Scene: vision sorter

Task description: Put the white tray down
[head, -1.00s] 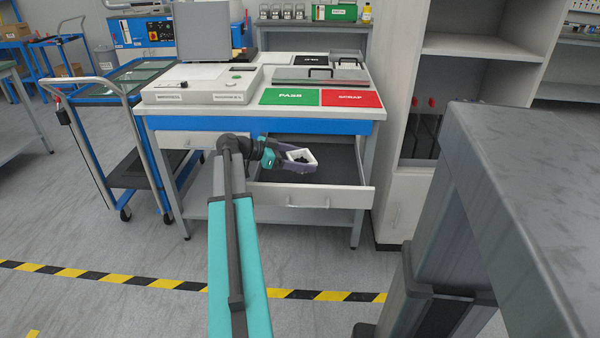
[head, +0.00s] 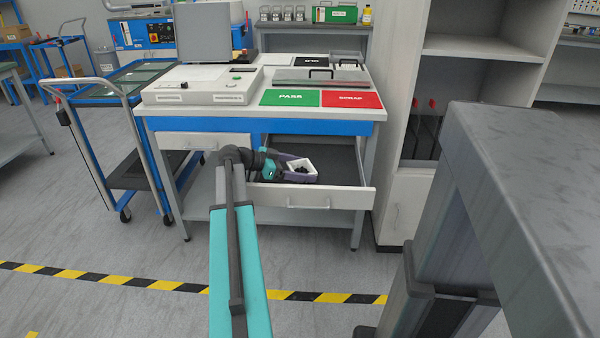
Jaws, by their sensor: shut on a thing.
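The white tray (head: 311,166) is a small open box with dark pieces inside. It is in the open drawer (head: 345,196) of the workbench in the head view. My gripper (head: 291,166) is shut on the tray, with purple-grey fingers along its sides. The tray looks low inside the drawer, below the drawer's front rim. I cannot tell whether its underside touches the drawer floor.
On the bench top lie a green PASS mat (head: 290,98) and a red SCRAP mat (head: 351,99), with a white machine (head: 200,86) to the left. The dark drawer floor right of the tray is clear. A blue cart (head: 120,90) stands at the left.

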